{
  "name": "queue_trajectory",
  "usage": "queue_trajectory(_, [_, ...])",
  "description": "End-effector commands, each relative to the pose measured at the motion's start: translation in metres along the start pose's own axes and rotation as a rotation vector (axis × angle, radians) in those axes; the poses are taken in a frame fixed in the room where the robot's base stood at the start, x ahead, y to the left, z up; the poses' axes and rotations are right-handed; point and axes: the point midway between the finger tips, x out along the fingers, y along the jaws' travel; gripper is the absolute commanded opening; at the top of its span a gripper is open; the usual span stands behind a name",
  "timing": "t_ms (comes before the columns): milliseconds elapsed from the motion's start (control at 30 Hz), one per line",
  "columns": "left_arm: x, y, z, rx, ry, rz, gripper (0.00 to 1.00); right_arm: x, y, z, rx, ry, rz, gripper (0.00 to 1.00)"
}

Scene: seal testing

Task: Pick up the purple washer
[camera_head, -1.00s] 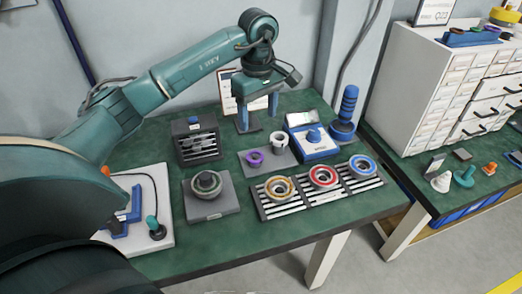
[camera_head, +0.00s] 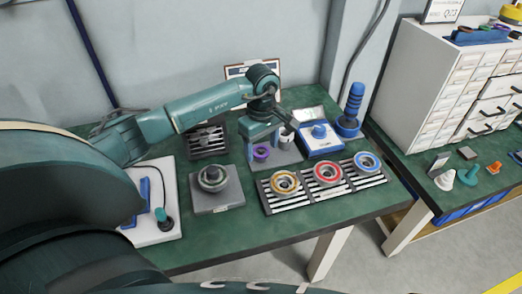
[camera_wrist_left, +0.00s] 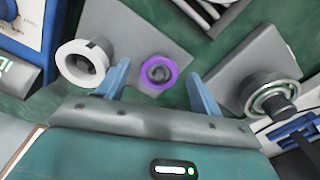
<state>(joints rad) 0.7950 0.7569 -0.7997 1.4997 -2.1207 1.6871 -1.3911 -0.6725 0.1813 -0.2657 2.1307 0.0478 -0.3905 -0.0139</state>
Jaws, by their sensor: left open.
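The purple washer (camera_head: 261,153) lies on a grey plate (camera_head: 289,156) on the green table. In the left wrist view the purple washer (camera_wrist_left: 158,72) shows as a ring between the two blue fingers, a little beyond their tips. My left gripper (camera_head: 264,158) is open, pointing down over the washer, one finger to each side; it also shows in the left wrist view (camera_wrist_left: 157,78). I cannot tell whether the fingers touch the plate. My right gripper is not in view.
A white cup-like part (camera_wrist_left: 83,64) stands close beside one finger. A grey block with a ringed part (camera_head: 212,178) is to the left, a slatted rack with coloured rings (camera_head: 327,174) in front, and a blue-white device (camera_head: 320,135) to the right.

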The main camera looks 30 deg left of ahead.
Motion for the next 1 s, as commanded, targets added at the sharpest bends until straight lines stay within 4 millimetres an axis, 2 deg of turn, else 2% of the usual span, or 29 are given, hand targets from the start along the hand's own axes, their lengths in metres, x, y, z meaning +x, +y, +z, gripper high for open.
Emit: queue_trajectory(1000, [0.0046, 0.0000, 0.0000, -0.001, 0.000, 0.000, 0.64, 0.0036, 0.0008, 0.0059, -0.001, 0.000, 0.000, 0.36])
